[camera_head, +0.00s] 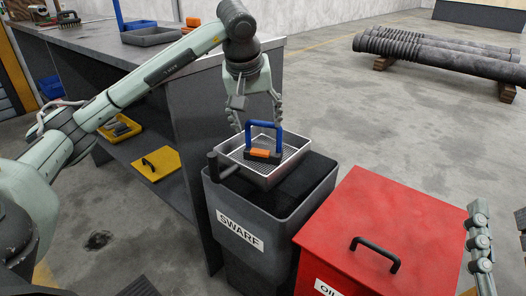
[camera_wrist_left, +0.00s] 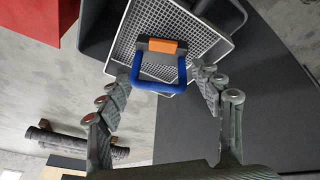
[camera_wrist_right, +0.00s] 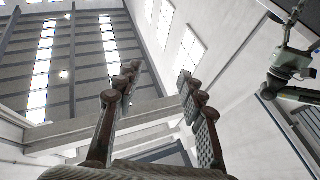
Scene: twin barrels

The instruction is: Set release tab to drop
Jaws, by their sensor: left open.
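The orange release tab (camera_head: 258,153) sits on a dark block with a blue handle (camera_head: 263,124). The block rests in a metal mesh basket (camera_head: 292,157) on top of the grey SWARF bin (camera_head: 222,200). In the left wrist view the orange tab (camera_wrist_left: 162,46) lies beyond the blue handle (camera_wrist_left: 160,88). My left gripper (camera_head: 258,118) points down over the basket, its fingers apart on either side of the handle; I see no firm grip. My right gripper (camera_wrist_right: 158,76) is open and empty, pointing up towards the ceiling.
A red lidded box (camera_head: 385,225) with a black handle stands right of the bin. A workbench (camera_head: 190,65) stands behind and left, with a grey tray (camera_head: 151,36) on it. A yellow lid (camera_head: 155,165) lies lower left. Ribbed pipes (camera_head: 440,52) lie at the back right.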

